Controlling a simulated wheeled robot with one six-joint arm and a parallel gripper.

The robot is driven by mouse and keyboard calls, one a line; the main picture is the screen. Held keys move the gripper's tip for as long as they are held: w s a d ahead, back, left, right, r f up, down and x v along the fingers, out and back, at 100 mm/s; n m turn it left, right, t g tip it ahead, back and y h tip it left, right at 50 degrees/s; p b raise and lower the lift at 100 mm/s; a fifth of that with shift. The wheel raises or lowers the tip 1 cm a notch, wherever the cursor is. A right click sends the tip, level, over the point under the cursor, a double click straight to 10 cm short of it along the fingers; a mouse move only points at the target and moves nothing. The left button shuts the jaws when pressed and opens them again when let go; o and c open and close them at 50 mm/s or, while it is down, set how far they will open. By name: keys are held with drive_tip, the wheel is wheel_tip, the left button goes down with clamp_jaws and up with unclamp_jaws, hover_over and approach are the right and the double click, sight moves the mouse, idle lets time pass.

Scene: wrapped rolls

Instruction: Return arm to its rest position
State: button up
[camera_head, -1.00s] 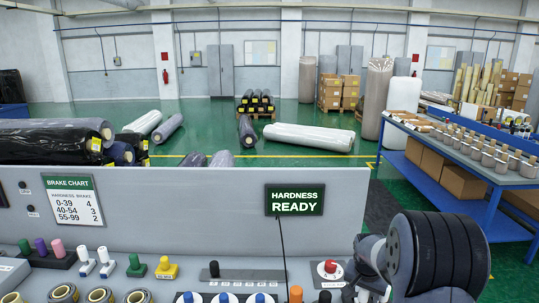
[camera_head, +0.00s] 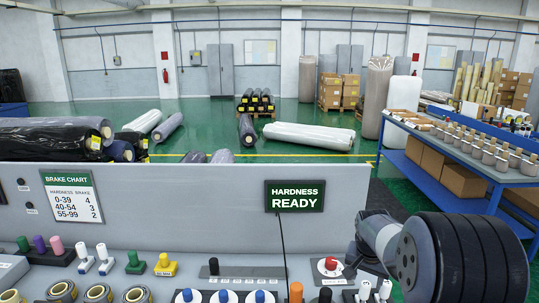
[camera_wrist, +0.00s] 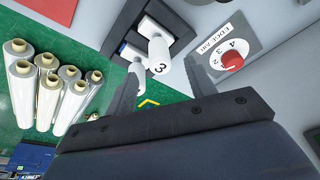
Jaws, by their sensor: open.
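My gripper (camera_wrist: 166,62) shows in the wrist view with its two dark fingers spread apart and nothing between them. Past the fingertips is a white peg marked 3 (camera_wrist: 160,57) in a dark frame on the grey panel. I cannot tell how far the fingers are from it. In the head view my arm's grey and black-banded links are at the lower right, over the right end of the console.
The console (camera_head: 330,238) carries knobs, pegs and a red dial (camera_head: 331,264), which seems to be the red dial (camera_wrist: 232,62) in the wrist view. A blue-framed bench (camera_head: 470,160) stands at right. Several wrapped rolls (camera_wrist: 48,100) stand on the green floor.

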sight(367, 282)
drive_tip(key=x, duration=0.6)
drive_tip(key=shift+w+d+f+p, duration=0.1)
drive_tip(key=shift+f+p, duration=0.2)
drive_tip(key=shift+p, duration=0.05)
wheel_tip(367, 282, up, 4)
drive_tip(key=p, duration=0.3)
drive_tip(key=shift+p, duration=0.3)
drive_tip(key=shift+r+p, duration=0.45)
drive_tip(key=shift+p, duration=0.45)
drive_tip(key=shift+r+p, duration=0.7)
drive_tip(key=shift+r, duration=0.25)
